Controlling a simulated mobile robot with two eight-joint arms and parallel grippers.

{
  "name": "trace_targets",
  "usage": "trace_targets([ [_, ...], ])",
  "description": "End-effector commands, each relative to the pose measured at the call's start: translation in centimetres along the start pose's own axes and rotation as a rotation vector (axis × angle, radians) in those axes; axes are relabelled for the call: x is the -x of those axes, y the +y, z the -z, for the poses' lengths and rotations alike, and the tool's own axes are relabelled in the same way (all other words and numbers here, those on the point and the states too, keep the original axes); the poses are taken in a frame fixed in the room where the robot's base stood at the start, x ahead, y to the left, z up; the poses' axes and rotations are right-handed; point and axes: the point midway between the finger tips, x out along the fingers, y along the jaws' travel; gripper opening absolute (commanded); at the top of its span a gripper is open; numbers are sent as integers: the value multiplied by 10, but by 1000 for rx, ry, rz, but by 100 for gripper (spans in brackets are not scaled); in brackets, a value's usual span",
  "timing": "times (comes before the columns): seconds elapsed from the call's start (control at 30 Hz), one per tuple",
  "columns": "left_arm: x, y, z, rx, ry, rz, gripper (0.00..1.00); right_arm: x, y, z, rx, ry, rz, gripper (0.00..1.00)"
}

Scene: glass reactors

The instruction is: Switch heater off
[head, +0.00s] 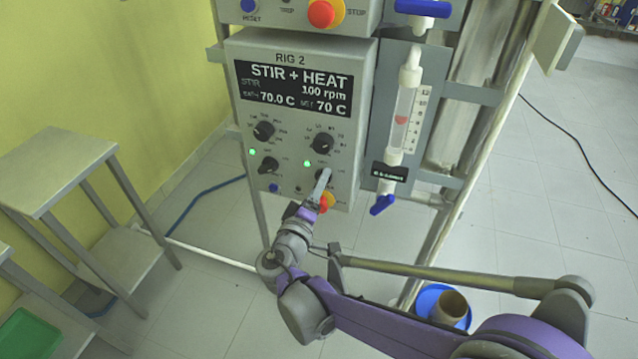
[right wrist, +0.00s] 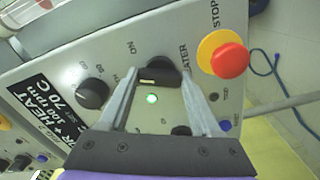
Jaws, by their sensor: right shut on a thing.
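The control box (head: 284,110) of RIG 2 has a display (head: 293,88) reading STIR + HEAT, 100 rpm, 70.0 C and a set value of 70 C. The black heater knob (right wrist: 158,76) sits between the fingertips of my right gripper (right wrist: 160,72) in the right wrist view. The fingers are shut on it, one on each side. A green lamp (right wrist: 152,98) next to the knob is lit; it also shows in the head view (head: 307,163). In the head view my right gripper (head: 323,182) reaches up to the panel's lower right and mostly hides the knob. My left gripper is not in view.
A red and yellow stop button (right wrist: 224,56) is close beside the heater knob. Other knobs (head: 264,131) sit on the same panel. A glass dosing tube with blue taps (head: 401,118) stands right of the box. A small table (head: 60,170) is at the left.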

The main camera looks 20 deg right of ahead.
Motion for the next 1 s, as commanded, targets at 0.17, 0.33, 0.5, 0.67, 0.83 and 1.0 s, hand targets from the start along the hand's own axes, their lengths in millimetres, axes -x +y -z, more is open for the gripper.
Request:
trace_targets([
  [0.17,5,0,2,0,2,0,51,0,0,0,148,-1,1,9],
  [0.33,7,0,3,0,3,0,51,0,0,0,263,-1,1,9],
  [0.5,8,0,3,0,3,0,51,0,0,0,344,-1,1,9],
  [0.67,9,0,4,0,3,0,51,0,0,-1,389,-1,1,9],
  [0.83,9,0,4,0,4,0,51,0,0,-1,409,-1,1,9],
  [1.0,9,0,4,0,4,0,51,0,0,-1,413,-1,1,9],
])
